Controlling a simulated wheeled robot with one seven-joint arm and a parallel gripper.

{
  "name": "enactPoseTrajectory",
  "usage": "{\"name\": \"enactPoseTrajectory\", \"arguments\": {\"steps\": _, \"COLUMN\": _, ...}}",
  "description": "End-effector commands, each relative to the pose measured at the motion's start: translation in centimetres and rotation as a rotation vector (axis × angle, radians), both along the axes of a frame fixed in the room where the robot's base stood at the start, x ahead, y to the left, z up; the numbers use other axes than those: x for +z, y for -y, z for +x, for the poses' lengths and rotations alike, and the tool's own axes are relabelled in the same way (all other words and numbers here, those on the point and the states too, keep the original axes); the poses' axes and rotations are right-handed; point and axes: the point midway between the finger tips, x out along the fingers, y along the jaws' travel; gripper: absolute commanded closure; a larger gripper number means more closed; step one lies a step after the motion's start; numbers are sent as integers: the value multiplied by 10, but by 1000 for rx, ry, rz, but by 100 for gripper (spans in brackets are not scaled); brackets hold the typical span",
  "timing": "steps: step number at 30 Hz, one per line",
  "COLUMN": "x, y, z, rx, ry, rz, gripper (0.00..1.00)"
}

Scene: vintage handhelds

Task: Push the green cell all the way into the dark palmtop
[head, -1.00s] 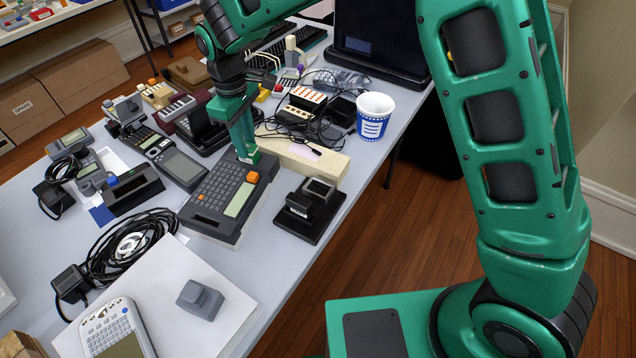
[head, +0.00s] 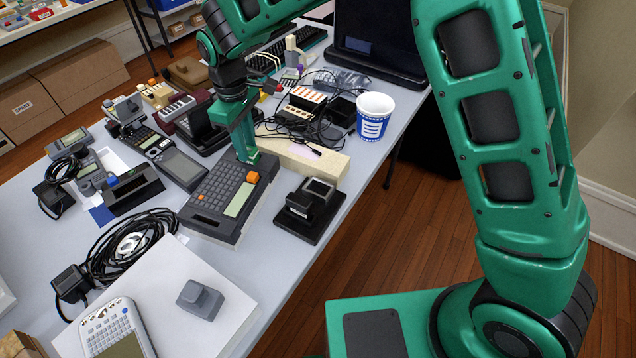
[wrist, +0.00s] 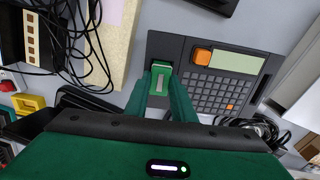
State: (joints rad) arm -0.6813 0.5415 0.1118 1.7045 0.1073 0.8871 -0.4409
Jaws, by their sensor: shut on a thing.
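The dark palmtop (head: 213,216) lies flat near the table's right edge, with a keypad, an orange block and a pale green screen. In the wrist view its dark body (wrist: 172,47) shows beyond my fingers. My gripper (head: 246,157) points down at the palmtop's far end and is shut on the green cell (head: 254,159). In the wrist view the green cell (wrist: 161,66) sits between the fingertips (wrist: 168,80), at the palmtop's end beside the orange block. The cell's lower part is hidden, so I cannot tell how deep it sits.
A cream block (head: 325,165) lies close behind the palmtop. A small device on a black base (head: 313,222) stands to its right, and a grey handheld (head: 181,167) to its left. Black cables (head: 128,240) and a white-and-blue cup (head: 375,112) are also on the table.

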Motion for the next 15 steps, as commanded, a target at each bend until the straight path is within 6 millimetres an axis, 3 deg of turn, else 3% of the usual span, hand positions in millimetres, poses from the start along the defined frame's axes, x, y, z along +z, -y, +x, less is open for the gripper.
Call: {"name": "enactPoseTrajectory", "arguments": {"steps": 15, "x": -9, "y": 0, "z": 0, "rx": 0, "ry": 0, "rz": 0, "gripper": 100}}
